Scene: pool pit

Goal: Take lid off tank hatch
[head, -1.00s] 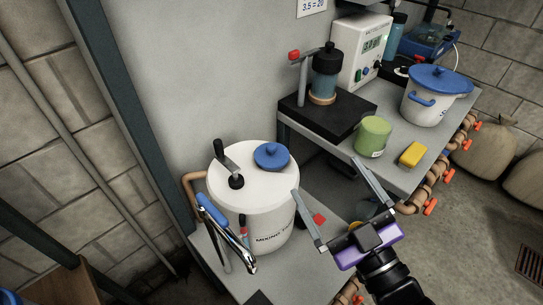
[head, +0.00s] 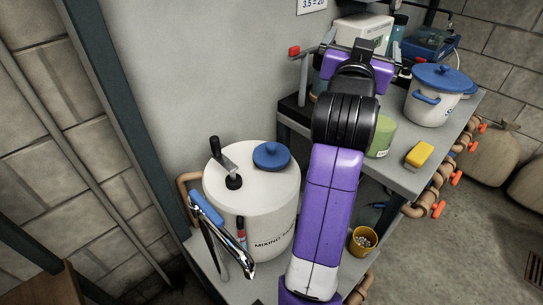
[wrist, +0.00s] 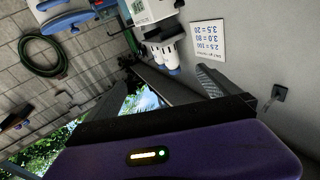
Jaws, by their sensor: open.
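The white mixing tank (head: 265,215) stands on the lower shelf in the head view. Its blue hatch lid (head: 271,155) with a round knob sits on the tank top, right of a black crank handle (head: 228,170). My gripper (wrist: 180,82) is open, with both fingers in the wrist view and nothing seen between them. In the head view my arm rises right of the tank, and the gripper is up over the upper bench, well away from the lid. Its fingertips are hidden there behind its body.
A yellow cup (head: 362,241) stands right of my arm. The bench holds a green canister (head: 381,137), a yellow block (head: 419,155) and a blue-lidded pot (head: 433,103). A wall sign (wrist: 208,39) shows in the wrist view.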

